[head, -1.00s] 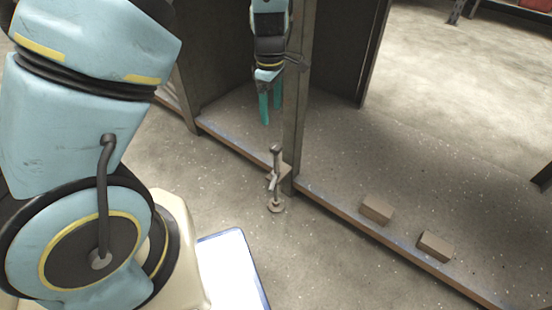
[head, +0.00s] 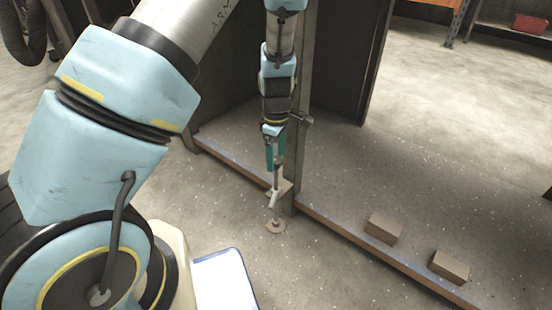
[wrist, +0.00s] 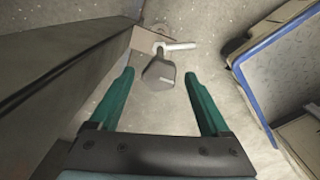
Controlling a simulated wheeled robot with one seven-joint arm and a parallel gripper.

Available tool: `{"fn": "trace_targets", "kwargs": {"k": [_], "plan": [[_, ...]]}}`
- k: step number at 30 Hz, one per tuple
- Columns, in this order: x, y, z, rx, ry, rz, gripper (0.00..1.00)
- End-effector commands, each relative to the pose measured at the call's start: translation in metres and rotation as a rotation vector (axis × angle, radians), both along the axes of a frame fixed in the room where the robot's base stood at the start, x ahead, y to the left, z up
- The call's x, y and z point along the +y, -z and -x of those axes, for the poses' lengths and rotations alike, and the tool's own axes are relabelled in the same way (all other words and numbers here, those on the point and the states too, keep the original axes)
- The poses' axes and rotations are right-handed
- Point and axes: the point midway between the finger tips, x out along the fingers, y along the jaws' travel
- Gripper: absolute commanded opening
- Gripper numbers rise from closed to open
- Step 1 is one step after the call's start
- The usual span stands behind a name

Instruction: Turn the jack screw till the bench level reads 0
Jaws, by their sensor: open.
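The jack screw (head: 275,203) stands upright beside the grey post, at the front edge of the speckled bench slab (head: 340,185), with its round foot on the floor. In the wrist view its grey head (wrist: 159,72) and a pale side bar (wrist: 180,46) show. My gripper (head: 275,160) points down above the screw. Its green fingers are open (wrist: 158,76), and the screw head appears between the fingertips in the wrist view. I cannot tell whether either finger touches it. No level reading can be made out in either view.
The grey post (head: 297,110) rises right behind my gripper. Two brown blocks (head: 384,228) (head: 450,266) lie on the slab to the right. A dark upright panel (head: 340,60) stands behind the post.

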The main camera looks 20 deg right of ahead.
Motion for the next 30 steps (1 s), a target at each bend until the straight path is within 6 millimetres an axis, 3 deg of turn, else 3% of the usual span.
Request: {"fn": "trace_targets", "kwargs": {"k": [8,30], "plan": [[-0.0001,0.0008,0.0001,0.0,0.0,0.0,0.81],[0.0002,0.0007,0.0003,0.001,0.0,0.0,0.0]]}}
